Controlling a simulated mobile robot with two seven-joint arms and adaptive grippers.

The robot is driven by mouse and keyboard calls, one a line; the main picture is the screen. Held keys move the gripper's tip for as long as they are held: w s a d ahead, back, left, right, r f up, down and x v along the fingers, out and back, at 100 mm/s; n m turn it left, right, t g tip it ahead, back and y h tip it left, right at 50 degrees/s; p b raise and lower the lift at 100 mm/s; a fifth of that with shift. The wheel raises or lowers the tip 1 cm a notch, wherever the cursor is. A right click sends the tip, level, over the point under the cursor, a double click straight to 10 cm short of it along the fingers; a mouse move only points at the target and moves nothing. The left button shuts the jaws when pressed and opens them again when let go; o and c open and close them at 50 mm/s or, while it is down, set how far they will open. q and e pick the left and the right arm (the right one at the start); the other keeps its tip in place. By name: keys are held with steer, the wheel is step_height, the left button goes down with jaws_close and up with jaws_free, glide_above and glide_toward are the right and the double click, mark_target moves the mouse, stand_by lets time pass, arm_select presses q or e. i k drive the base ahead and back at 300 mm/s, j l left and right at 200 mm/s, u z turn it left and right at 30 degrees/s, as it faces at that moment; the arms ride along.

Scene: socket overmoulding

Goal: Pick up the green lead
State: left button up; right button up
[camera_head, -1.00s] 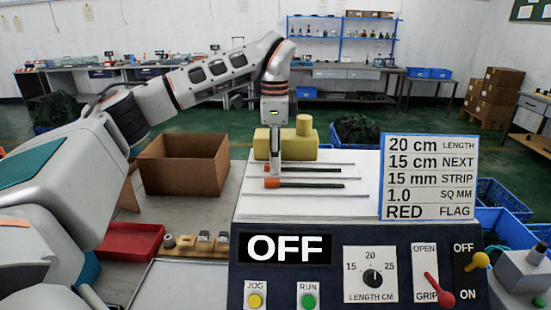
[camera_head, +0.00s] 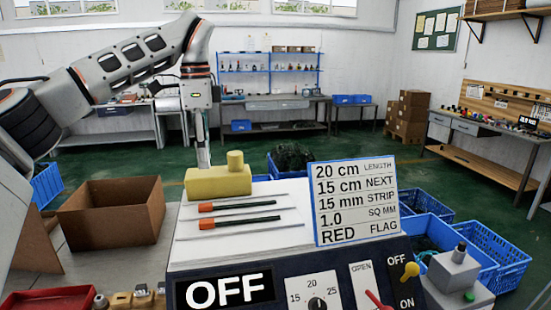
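Two dark leads with orange-red left ends lie side by side on the white sloped top of the machine: an upper one (camera_head: 247,205) and a lower one (camera_head: 248,222). Both look nearly black; I cannot tell which is green. My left gripper (camera_head: 204,160) points down at the yellow block (camera_head: 218,182), beyond the leads and apart from them. Its fingertips meet the block's top edge in the picture, and their tips may be hidden behind it. The fingers show as a narrow pair, so their opening is unclear. No lead shows in it. My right gripper is out of view.
A sign (camera_head: 356,202) stands at the right of the machine top, above the OFF display (camera_head: 224,292) and controls. A cardboard box (camera_head: 112,213) and red tray (camera_head: 48,302) are at left. Blue crates (camera_head: 497,262) stand at right. Thin grey rods flank the leads.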

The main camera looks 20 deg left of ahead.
mark_target(209, 223)
steer(key=k, duration=1)
